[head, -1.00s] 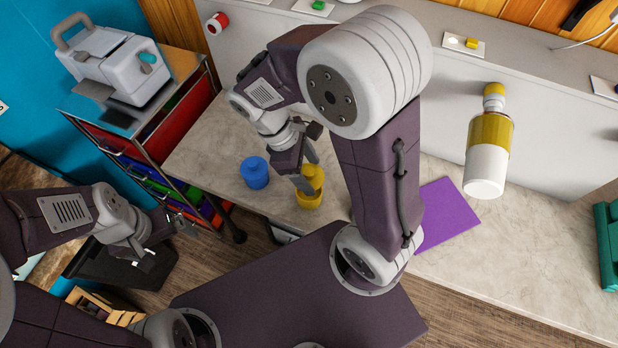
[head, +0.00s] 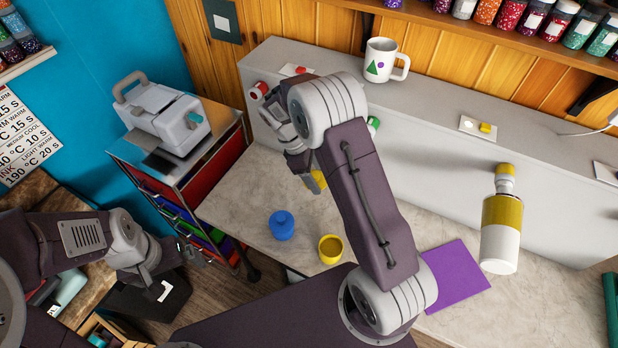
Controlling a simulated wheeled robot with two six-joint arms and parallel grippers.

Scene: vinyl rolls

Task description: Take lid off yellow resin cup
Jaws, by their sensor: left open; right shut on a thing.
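The yellow resin cup (head: 330,249) stands upright on the marble worktop, its round top open. A yellow lid (head: 316,181) is held above and behind the cup, partly hidden by my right arm. My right gripper (head: 308,172) is shut on this lid, clear of the cup; its fingertips are partly hidden. A blue cup with its lid on (head: 281,225) stands just left of the yellow cup. My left gripper (head: 191,256) is open and empty at the lower left, away from the cups, beside the drawer cart.
A purple mat (head: 455,276) lies on the worktop at the right. A yellow-and-white bottle (head: 502,220) is at the far right. A drawer cart with a grey machine (head: 165,117) stands at left. A mug (head: 385,60) sits on the back ledge.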

